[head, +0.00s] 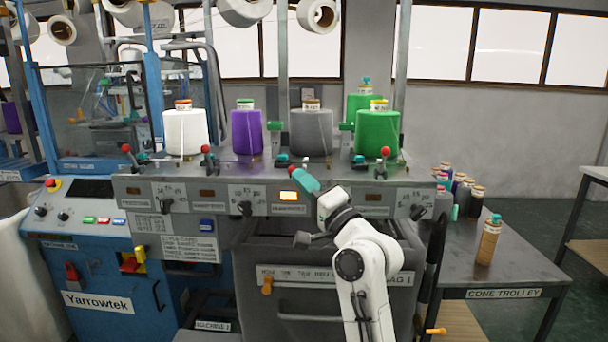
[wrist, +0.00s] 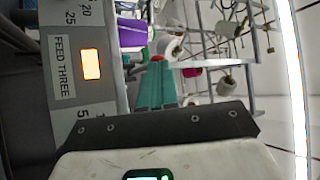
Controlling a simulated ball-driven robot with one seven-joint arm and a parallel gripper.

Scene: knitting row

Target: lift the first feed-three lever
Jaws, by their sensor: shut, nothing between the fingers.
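My gripper (head: 304,179) has teal fingers and is in front of the machine's third feed station in the head view. The fingers are together and empty, and they also show in the wrist view (wrist: 155,88). The feed-three lever's red knob (head: 292,168) shows just beyond the fingertips; whether they touch cannot be told. The lever's shaft is hidden behind the fingers. Below it the feed-three lamp (head: 289,197) glows amber. In the wrist view the lit lamp (wrist: 91,62) is beside the FEED THREE label (wrist: 62,68).
Red-knobbed levers stand at the neighbouring stations, one to the left (head: 206,150) and one to the right (head: 385,152). A grey cone (head: 311,132) and a green cone (head: 378,132) stand behind. A cone trolley (head: 515,262) is at the right.

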